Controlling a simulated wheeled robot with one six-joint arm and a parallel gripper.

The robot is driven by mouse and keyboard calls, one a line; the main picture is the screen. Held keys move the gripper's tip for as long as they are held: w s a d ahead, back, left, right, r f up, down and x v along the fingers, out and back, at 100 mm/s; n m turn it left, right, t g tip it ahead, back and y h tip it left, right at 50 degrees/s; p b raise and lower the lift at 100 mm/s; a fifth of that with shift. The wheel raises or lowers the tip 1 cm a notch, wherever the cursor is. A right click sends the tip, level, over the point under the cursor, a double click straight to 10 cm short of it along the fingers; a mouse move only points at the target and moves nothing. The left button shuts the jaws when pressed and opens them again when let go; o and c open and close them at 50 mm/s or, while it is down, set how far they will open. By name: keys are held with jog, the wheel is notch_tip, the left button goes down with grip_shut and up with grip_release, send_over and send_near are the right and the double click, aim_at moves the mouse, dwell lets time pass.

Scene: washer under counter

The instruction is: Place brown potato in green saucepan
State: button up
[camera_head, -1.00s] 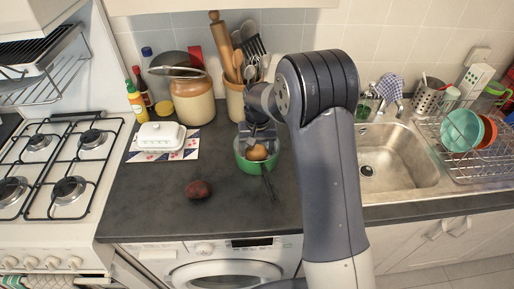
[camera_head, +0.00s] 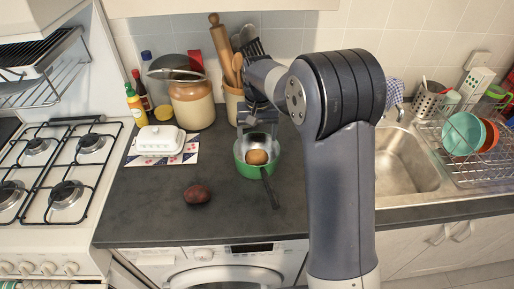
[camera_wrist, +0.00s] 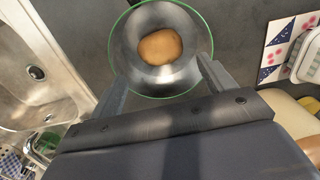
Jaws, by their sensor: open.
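The brown potato (camera_head: 257,157) lies inside the green saucepan (camera_head: 262,172) on the dark counter. In the wrist view the potato (camera_wrist: 160,47) rests in the shiny pan bowl, within the green rim (camera_wrist: 113,62). My gripper (camera_head: 257,138) is above the back of the pan. In the wrist view my gripper (camera_wrist: 163,80) is open and empty, its two fingers spread at the near side of the pan and apart from the potato. The pan's dark handle points toward the counter's front edge.
A dark red potato-like item (camera_head: 197,194) lies on the counter left of the pan. A white butter dish (camera_head: 160,139) sits on a patterned cloth. Jars and a utensil pot (camera_head: 233,103) stand behind. The sink (camera_head: 405,160) is right, the gas hob (camera_head: 60,165) left.

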notch_tip(320, 180, up, 4)
jog(key=shift+f, duration=0.15)
jog(key=shift+d, duration=0.15)
dwell(1.3)
